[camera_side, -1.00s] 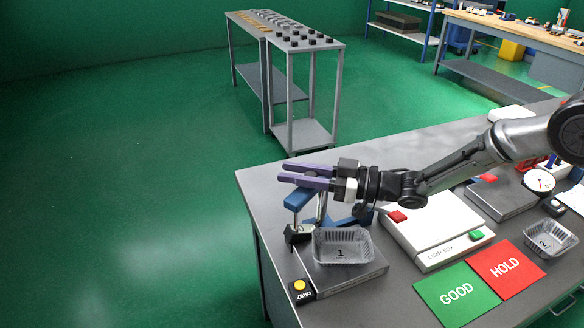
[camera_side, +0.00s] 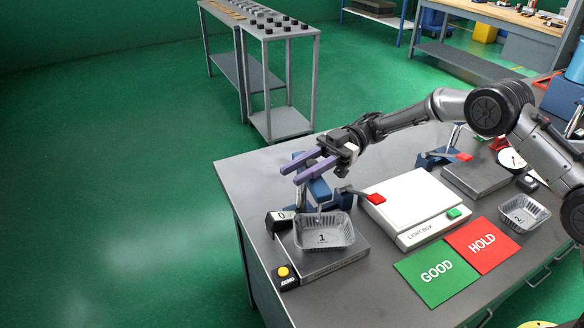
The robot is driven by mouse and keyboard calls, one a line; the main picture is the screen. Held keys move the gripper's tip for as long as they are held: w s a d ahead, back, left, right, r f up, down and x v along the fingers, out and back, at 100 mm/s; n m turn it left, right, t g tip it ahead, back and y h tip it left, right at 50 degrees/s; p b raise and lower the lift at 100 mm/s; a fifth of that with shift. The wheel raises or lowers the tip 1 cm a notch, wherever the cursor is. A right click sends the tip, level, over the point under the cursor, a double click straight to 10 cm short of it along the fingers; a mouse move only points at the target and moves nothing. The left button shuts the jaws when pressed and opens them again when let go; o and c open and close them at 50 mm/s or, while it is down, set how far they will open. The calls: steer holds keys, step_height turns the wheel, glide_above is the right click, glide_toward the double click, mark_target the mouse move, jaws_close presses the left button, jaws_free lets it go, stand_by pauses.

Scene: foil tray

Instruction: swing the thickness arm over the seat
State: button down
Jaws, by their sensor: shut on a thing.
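The thickness arm (camera_side: 319,190) is blue, with a thin metal rod hanging from it at the back of the tray. My gripper (camera_side: 291,176), with two purple fingers, is shut on it from above, though the exact contact is hard to see. Foil tray 1 (camera_side: 345,236) lies upright on a grey metal seat (camera_side: 335,263). The rod's lower end shows at the tray's back rim; I cannot tell whether it touches. A small display (camera_side: 281,217) reading 0 stands left of the tray.
A light box (camera_side: 411,203) stands right of the seat. Foil tray 2 (camera_side: 523,213) is at right. A second station (camera_side: 478,174) with a dial is behind. A yellow zero button (camera_side: 283,271) sits front left.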

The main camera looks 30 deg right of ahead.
steer(key=shift+s+d+n+g+h, duration=0.15)
steer(key=shift+d+n+g+h, duration=0.1)
steer(key=shift+n+g, duration=0.25)
steer(key=shift+s+d+n+g+h, duration=0.1)
steer(key=shift+d+n+g+h, duration=0.15)
steer(key=shift+g, duration=0.45)
steer(key=c, duration=0.6)
jaws_free()
steer(key=shift+c, duration=0.2)
steer(key=v, duration=0.7)
steer(key=shift+d, duration=0.2)
steer(key=shift+w, duration=0.15)
